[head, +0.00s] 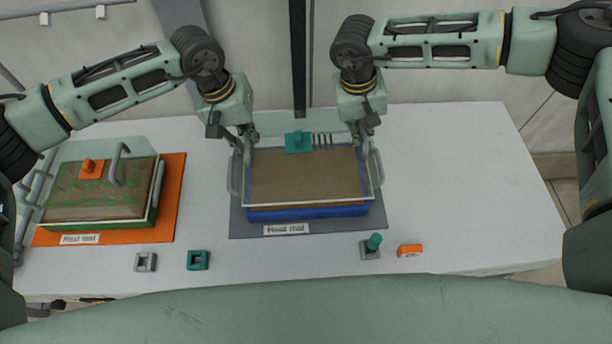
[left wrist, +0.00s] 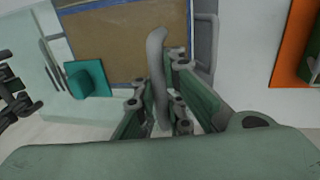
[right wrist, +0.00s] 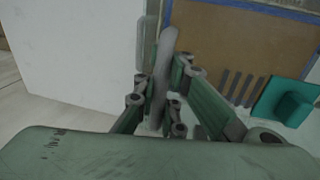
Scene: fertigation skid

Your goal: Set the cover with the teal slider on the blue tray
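The clear cover carries a teal slider (head: 298,142) and dark slots near its far edge, with a grey handle on each side. It lies over the blue tray (head: 308,212), which has a brown inside. I cannot tell whether the cover touches the tray's rim or hangs just above it. My left gripper (head: 243,140) is shut on the left handle (left wrist: 156,55), which runs between its fingers in the left wrist view. My right gripper (head: 365,132) is shut on the right handle (right wrist: 163,60). The slider also shows in both wrist views (left wrist: 88,80) (right wrist: 290,100).
The blue tray stands on a grey mat (head: 238,222). At left, a green tray (head: 100,222) with an orange-slider cover (head: 90,168) stands on an orange mat (head: 172,190). Small grey, teal and orange blocks (head: 410,250) lie along the front. The table's right side is clear.

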